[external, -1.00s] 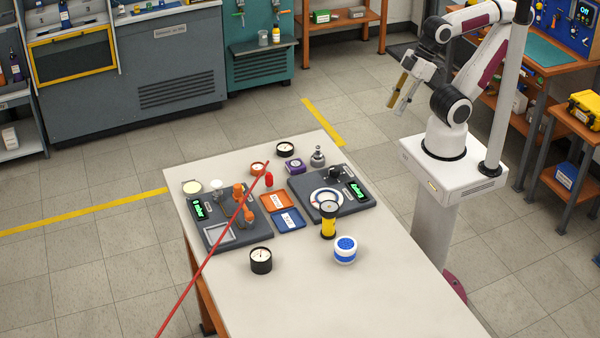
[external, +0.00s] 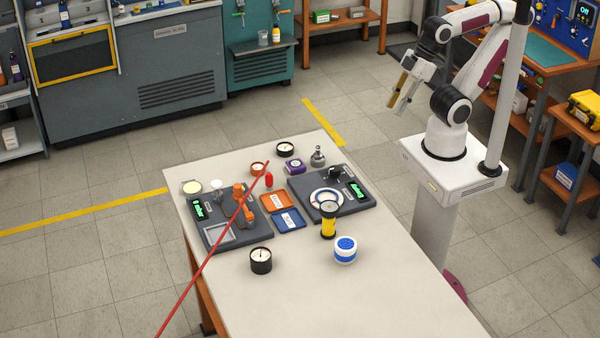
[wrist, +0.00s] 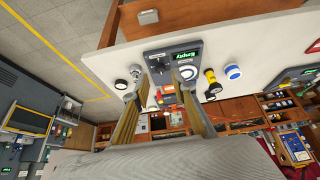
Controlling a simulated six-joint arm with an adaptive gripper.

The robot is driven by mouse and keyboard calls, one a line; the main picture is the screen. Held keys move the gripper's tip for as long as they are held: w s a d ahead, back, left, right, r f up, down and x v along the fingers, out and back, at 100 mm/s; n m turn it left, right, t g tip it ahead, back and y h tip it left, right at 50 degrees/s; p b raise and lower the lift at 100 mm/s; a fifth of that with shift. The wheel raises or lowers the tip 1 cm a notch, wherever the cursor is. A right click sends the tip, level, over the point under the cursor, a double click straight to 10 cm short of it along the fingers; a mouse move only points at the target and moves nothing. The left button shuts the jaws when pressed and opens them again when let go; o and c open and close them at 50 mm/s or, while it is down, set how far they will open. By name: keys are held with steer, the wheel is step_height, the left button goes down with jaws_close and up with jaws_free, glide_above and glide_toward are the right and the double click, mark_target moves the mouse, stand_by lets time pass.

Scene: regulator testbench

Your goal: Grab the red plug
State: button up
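A small upright red piece (external: 269,180), which looks like the red plug, stands on the white table (external: 330,285) behind the orange tray (external: 275,201). It stands between the two dark panels. My gripper (external: 397,106) is raised high to the right of the table, well apart from the plug. In the wrist view my gripper (wrist: 164,80) shows two long yellowish fingers spread apart, with nothing held between them. Small red and orange patches show between the fingers there, but I cannot clearly make out the plug.
The left panel (external: 222,235) carries orange fittings; the right panel (external: 352,203) carries a white-and-blue ring. A thin red line crosses the left panel. A blue tray (external: 288,219), yellow-black cylinder (external: 328,222), blue-white jar (external: 345,251) and black cup (external: 261,262) stand nearby. The table's near end is clear.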

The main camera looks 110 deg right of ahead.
steer(key=o, duration=0.3)
steer(key=w+d+f+t+h, duration=0.1)
steer(key=w+d+f+t, duration=0.15)
steer(key=w, duration=0.75)
steer(key=w+d+f+t, duration=0.1)
steer(key=w+d+f, duration=0.2)
steer(key=w, duration=0.8)
steer(key=shift+w+d+f+n+t+y, duration=0.15)
steer(key=shift+w+d+f+t+y, duration=0.4)
steer(key=shift+w+f, duration=1.3)
steer(key=shift+w+f+n+t+y, duration=0.1)
steer(key=shift+w+f+t, duration=0.8)
steer(key=shift+w+f, duration=1)
steer(key=shift+w+d+f+n+t+y, duration=0.15)
steer(key=shift+w+d+f+t+y, duration=0.4)
steer(key=shift+w+f, duration=1.3)
steer(key=shift+a, duration=0.25)
steer(key=shift+x, duration=1.25)
